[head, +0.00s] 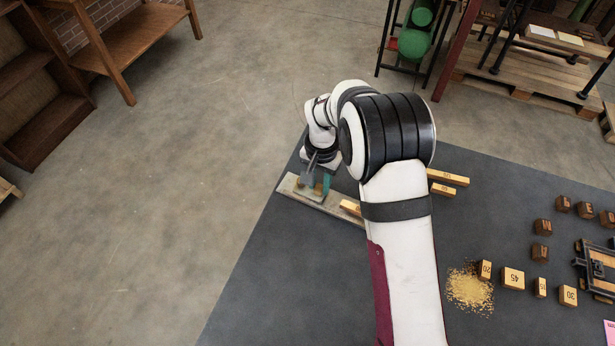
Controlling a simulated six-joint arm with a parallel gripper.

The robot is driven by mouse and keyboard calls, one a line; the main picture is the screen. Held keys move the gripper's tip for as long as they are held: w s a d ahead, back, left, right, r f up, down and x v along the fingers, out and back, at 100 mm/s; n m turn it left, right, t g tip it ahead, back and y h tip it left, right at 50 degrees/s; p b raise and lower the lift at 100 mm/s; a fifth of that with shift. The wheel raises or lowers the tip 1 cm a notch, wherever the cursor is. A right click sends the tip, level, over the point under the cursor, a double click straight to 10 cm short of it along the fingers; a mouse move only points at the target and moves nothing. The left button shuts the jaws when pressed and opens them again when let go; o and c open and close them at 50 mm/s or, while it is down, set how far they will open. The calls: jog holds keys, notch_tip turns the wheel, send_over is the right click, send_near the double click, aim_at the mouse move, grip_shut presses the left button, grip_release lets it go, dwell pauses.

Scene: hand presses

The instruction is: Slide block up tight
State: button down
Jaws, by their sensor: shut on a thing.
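My gripper (315,182) reaches down at the left end of a long, pale grey bar (287,186) lying on the dark mat. It is shut on a small grey-green block (313,194) that sits low at the bar. The block is small in the head view and partly covered by the gripper, so its exact shape and contact with the bar cannot be told. A wooden block (350,207) lies farther right along the bar, apart from the gripper. My arm hides the bar's right end.
Two wooden blocks (448,177) lie just right of my arm. Yellow granules (468,290) are spilled near several numbered blocks (513,279). Dark lettered blocks (541,252) and a press-like frame (598,268) stand at the right. The mat's left front (270,290) is clear.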

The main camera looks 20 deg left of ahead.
jog(key=d, duration=0.5)
jog(key=shift+s+d, duration=0.25)
jog(key=shift+d, duration=0.05)
jog(key=c, duration=0.9)
grip_release()
jog(key=shift+r, duration=0.1)
notch_tip(320, 180, up, 16)
jog(key=shift+f, duration=0.15)
jog(key=shift+c, duration=0.4)
